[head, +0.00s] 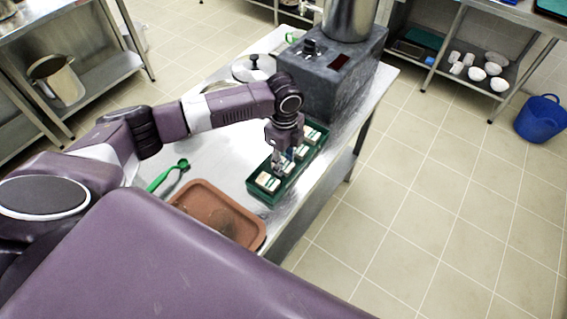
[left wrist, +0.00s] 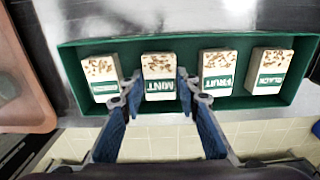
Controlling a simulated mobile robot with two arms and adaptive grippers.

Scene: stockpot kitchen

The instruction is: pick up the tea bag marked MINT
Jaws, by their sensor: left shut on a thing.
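The green tray (head: 262,196) holds several tea bags in a row and also shows in the left wrist view (left wrist: 190,42). The tea bag marked MINT (left wrist: 158,66) is white with a green label and leaf specks, second from the left in the left wrist view. My left gripper (head: 279,163) reaches down into the tray, its fingers (left wrist: 158,92) shut on both sides of the MINT tea bag. The FRUIT tea bag (left wrist: 217,72) is just right of the fingers. In the head view the gripper mostly hides the MINT one. My right gripper is not in view.
The BLACK tea bag (left wrist: 268,72) and a leftmost one with a tiny label (left wrist: 101,75) flank the row. A brown tray (head: 215,215), a green-handled utensil (head: 168,175), a lid (head: 254,68) and a grey dispenser block (head: 330,85) share the steel table.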

